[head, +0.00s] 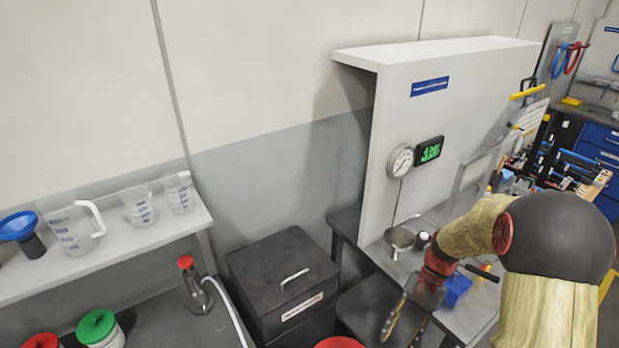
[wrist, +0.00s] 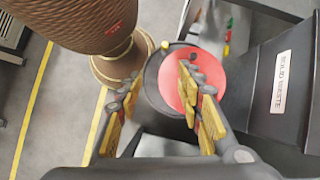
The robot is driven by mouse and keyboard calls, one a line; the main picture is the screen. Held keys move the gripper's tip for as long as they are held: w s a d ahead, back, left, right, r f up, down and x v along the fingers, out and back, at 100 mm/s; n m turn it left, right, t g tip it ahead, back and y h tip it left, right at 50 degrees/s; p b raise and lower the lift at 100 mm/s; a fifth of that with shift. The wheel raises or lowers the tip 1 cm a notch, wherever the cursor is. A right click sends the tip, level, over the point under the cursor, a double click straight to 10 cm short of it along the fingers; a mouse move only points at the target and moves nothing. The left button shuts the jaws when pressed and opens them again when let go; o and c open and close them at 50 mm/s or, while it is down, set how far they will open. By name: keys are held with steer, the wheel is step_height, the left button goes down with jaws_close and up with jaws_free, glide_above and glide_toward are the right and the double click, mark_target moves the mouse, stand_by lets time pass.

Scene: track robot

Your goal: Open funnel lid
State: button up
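A round red lid (wrist: 208,62) sits within a dark round rim (wrist: 152,78) in the wrist view, with a small dark spot on its surface. I take it to be the funnel lid; it appears to lie flat. A sliver of red (head: 338,343) at the bottom edge of the head view seems to be the same lid. My gripper (wrist: 161,76) is open and empty, its fingers spread across the view of the lid. The right finger hides part of the red surface. In the head view my gripper (head: 401,336) hangs pointing down, right of the red sliver.
A dark solid waste bin (wrist: 283,90) stands close at the right in the wrist view; its handled top (head: 282,273) shows in the head view. A bench (head: 470,318) with a metal bowl (head: 399,237) is right. A shelf (head: 130,255) with jugs is left.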

steer(key=s+a+r+n+t+h, duration=0.1)
steer(key=s+r+n+t, duration=0.1)
steer(key=r, duration=0.5)
steer(key=s+a+r+n+t+h+b, duration=0.1)
steer(key=s+r+n+t+h, duration=0.1)
steer(key=s+r+t, duration=0.3)
steer(key=s+a+r+n+t+h+b, duration=0.1)
steer(key=s+a+r+n+t, duration=0.1)
steer(key=s+r, duration=0.4)
step_height(320, 180, up, 4)
steer(key=shift+s+f+n+t+h, duration=0.1)
steer(key=shift+s+n+t+h, duration=0.3)
steer(key=shift+n+t, duration=0.4)
